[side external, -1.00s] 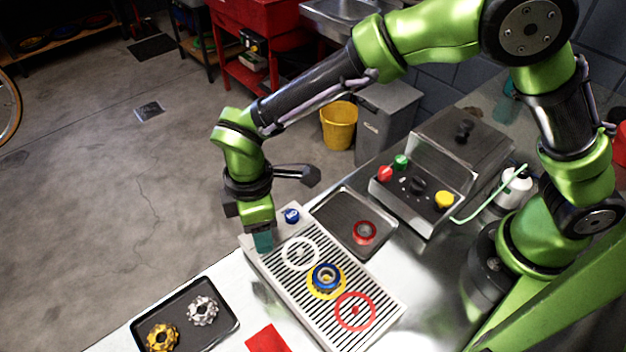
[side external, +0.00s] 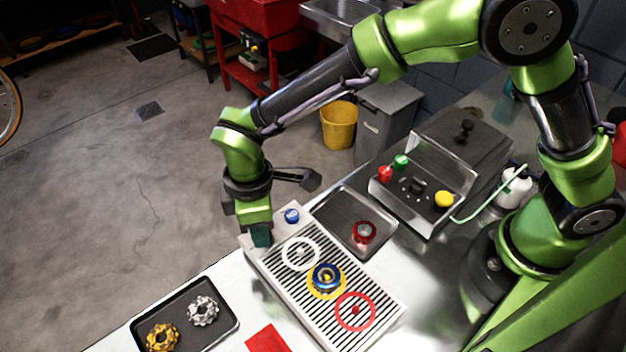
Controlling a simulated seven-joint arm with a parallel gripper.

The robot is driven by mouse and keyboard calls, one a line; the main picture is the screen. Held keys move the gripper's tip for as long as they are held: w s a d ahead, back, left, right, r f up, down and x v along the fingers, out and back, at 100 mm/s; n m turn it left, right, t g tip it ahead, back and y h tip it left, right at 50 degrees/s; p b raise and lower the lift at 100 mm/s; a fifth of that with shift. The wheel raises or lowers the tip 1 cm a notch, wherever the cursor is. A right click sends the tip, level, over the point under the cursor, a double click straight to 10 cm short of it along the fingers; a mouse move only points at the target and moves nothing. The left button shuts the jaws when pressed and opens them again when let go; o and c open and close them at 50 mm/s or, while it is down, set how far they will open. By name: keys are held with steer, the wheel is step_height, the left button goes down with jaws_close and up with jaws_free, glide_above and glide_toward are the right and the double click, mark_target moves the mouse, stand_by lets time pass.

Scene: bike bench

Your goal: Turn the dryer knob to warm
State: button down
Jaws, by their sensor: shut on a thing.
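The dryer (side external: 289,281) is a slatted metal rack on the bench with a plain panel at its far end. A blue knob or button (side external: 291,215) stands on the right part of that panel, apart from my gripper. My gripper (side external: 260,240) points down at the left part of the panel. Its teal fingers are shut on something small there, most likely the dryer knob. The fingers hide that knob, so its pointer and setting cannot be seen.
The rack carries a white ring (side external: 287,263), a blue part in a yellow ring and a red ring (side external: 338,322). A tray (side external: 335,213) with a red part and a box with coloured knobs (side external: 425,222) stand right. A black tray (side external: 222,335) with cogs lies front left.

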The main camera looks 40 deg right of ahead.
steer(key=m, duration=0.5)
steer(key=shift+m, duration=1.9)
steer(key=c, duration=0.8)
jaws_free()
steer(key=shift+c, duration=0.2)
step_height(320, 180, up, 17)
steer(key=shift+w, duration=0.1)
